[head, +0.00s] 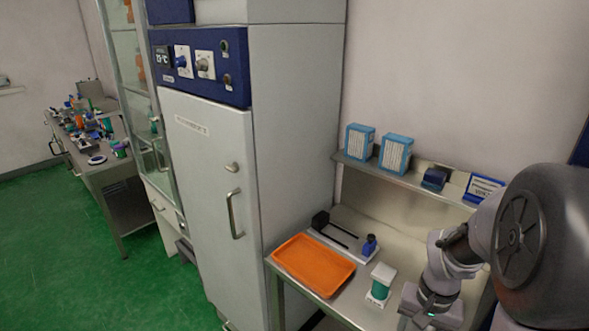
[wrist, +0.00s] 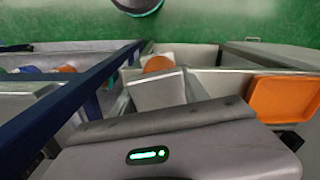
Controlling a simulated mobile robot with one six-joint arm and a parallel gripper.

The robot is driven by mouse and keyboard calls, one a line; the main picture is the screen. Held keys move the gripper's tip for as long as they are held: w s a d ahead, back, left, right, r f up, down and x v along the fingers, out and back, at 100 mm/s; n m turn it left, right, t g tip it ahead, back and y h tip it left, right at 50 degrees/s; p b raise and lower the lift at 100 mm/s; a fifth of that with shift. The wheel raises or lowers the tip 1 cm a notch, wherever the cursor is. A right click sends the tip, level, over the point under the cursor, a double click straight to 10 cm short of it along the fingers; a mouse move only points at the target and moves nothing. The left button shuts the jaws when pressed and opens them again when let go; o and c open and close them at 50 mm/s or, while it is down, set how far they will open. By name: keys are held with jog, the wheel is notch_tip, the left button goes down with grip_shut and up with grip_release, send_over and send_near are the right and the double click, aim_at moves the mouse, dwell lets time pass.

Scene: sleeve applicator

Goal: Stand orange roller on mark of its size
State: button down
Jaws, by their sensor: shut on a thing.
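My gripper (head: 430,305) is low over the right part of the steel bench in the head view, with its fingers mostly hidden by its own body. In the wrist view, a rounded orange end (wrist: 158,63) shows just beyond the pale finger plate of my gripper (wrist: 157,85). I take it to be the orange roller, gripped, with most of it hidden behind the finger. The roller does not show in the head view. I cannot make out a mark of its size in either view, nor whether the roller touches the bench.
An orange tray (head: 313,265) lies on the bench, also in the wrist view (wrist: 285,98). Behind is a flat grey device (head: 345,236). A shelf above holds blue-white boxes (head: 396,152). A tall cabinet (head: 205,180) stands left.

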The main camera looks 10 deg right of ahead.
jog(key=w+a+f+n+b, duration=0.3)
jog(key=a+f, duration=0.2)
jog(key=a, duration=0.3)
jog(key=w+a+f+n+b, duration=0.3)
jog(key=a+f+n, duration=0.1)
jog(key=a, duration=0.5)
jog(key=shift+f+b, duration=0.4)
jog(key=shift+f, duration=0.25)
